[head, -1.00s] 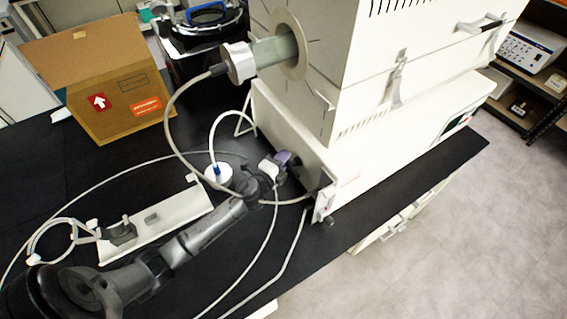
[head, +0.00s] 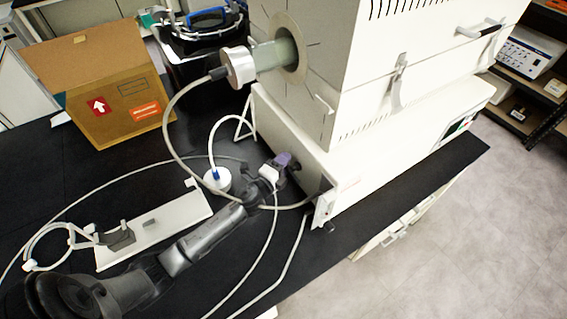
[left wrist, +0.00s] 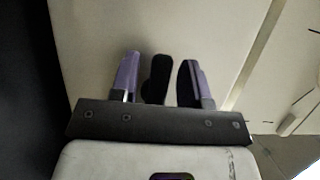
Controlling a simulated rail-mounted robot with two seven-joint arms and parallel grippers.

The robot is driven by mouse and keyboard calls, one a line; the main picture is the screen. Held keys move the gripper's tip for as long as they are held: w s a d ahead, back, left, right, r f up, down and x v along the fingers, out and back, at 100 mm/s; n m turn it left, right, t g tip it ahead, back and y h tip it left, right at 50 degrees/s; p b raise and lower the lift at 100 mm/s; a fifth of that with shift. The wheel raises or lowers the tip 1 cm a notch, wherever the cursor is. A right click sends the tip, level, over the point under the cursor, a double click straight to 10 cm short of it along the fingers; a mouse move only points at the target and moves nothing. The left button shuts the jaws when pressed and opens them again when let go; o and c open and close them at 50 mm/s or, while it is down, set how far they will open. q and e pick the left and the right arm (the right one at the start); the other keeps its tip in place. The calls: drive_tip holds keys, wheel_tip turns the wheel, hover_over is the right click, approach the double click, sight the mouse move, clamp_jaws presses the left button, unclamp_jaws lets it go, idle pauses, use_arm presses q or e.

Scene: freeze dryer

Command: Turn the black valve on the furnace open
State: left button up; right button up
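The furnace (head: 345,85) is the large cream-white unit at the upper right in the head view, with a round flanged tube port on its left face. The black valve (left wrist: 157,78) shows in the left wrist view as an upright dark handle against the pale panel. My left gripper (head: 286,161) is at the left face of the furnace's lower body in the head view. In the left wrist view its two purple fingers (left wrist: 158,80) stand on either side of the valve, with narrow gaps. The gripper covers the valve in the head view. My right gripper is not in view.
Tubes run across the black bench (head: 380,215) around my left arm. A small white-capped vessel (head: 218,180) and a white plate with fittings (head: 155,230) lie nearby. A cardboard box (head: 110,95) stands at the back left.

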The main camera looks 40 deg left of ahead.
use_arm(q)
drive_tip(key=shift+s+d, duration=0.25)
drive_tip(key=shift+s, duration=2.05)
drive_tip(key=shift+s+d, duration=0.25)
drive_tip(key=shift+s, duration=2.05)
drive_tip(key=shift+s+d, duration=0.25)
drive_tip(key=shift+s, duration=2.05)
